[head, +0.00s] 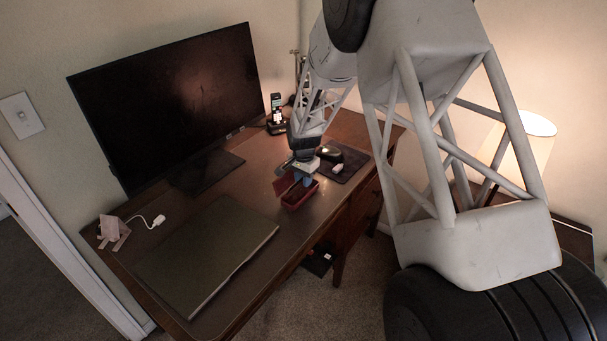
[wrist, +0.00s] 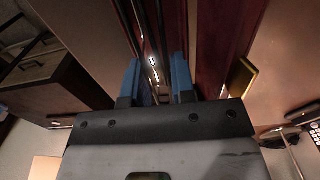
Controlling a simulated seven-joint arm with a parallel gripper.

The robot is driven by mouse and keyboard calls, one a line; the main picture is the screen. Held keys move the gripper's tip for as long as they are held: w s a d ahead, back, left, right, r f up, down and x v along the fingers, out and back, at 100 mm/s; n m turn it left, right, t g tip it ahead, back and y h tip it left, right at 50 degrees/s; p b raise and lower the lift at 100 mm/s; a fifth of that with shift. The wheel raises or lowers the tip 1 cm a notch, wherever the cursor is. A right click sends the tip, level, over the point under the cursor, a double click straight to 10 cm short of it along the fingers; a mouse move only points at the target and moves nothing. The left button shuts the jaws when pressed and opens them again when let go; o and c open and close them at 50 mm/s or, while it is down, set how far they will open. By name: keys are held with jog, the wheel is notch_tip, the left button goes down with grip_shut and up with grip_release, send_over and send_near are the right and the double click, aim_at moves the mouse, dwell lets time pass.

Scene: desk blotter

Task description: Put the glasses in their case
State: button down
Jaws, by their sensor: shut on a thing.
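The dark red case (head: 299,196) stands open near the front edge of the desk, its lid raised to the left. Its dark red walls also show in the wrist view (wrist: 218,42). My gripper (head: 304,180) is right over the case, pointing down. In the wrist view its blue fingers (wrist: 155,82) are shut on the glasses (wrist: 153,50), seen as thin dark bars with bright glints. The glasses lie between the case's red sides in that view. How deep they sit, and whether they touch the case floor, I cannot tell. In the head view the fingers mostly hide them.
A closed dark laptop (head: 208,255) lies at the front left, with a monitor (head: 170,95) behind. A mouse pad (head: 345,165) with small items is just right of the case. A lit lamp (head: 520,155) is at right.

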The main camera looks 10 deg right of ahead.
jog(key=shift+f, duration=0.75)
jog(key=c, duration=0.9)
grip_release()
jog(key=shift+o, duration=0.2)
jog(key=shift+r, duration=0.1)
jog(key=shift+r, duration=2.9)
